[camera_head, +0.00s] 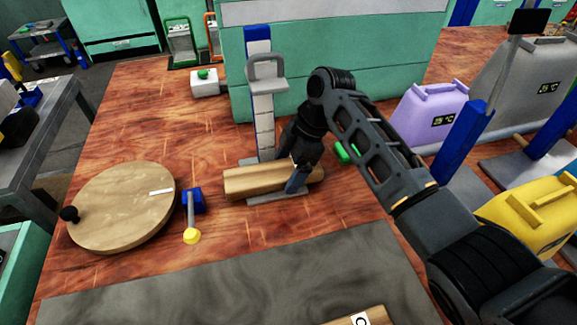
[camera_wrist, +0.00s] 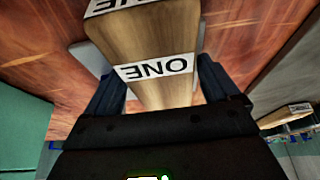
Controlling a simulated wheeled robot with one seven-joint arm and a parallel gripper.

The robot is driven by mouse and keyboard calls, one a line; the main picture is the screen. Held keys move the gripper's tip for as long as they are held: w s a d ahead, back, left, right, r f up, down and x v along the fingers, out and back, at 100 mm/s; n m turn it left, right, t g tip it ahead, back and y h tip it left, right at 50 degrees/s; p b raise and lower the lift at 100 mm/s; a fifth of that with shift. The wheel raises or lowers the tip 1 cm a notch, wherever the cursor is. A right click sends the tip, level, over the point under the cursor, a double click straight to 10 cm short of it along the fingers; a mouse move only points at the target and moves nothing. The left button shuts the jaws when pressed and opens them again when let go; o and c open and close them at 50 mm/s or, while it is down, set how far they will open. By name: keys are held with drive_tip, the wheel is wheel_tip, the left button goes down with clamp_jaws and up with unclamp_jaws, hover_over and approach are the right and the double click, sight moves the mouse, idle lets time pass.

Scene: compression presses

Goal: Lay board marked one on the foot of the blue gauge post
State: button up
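The wooden board marked one (camera_head: 250,182) lies level across the grey foot (camera_head: 270,198) of the blue gauge post (camera_head: 258,40), in front of its upright scale. It looks low on the foot, but I cannot tell whether it fully rests there. My gripper (camera_head: 297,178) reaches down over the board's right part. In the wrist view the board (camera_wrist: 160,40) shows its ONE label, with a finger close against each side of it; no clear gap shows. The gripper appears shut on it.
A round wooden disc (camera_head: 125,205) and a small blue block with a yellow-tipped rod (camera_head: 191,215) are left. A dark grey mat (camera_head: 230,285) lies in front, with another labelled board (camera_head: 350,319). Purple (camera_head: 428,115) and yellow (camera_head: 530,215) canisters stand right.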

drive_tip(key=shift+o, duration=0.8)
drive_tip(key=shift+b+v, duration=0.3)
drive_tip(key=shift+v, duration=3.65)
drive_tip(key=shift+s+f, duration=0.1)
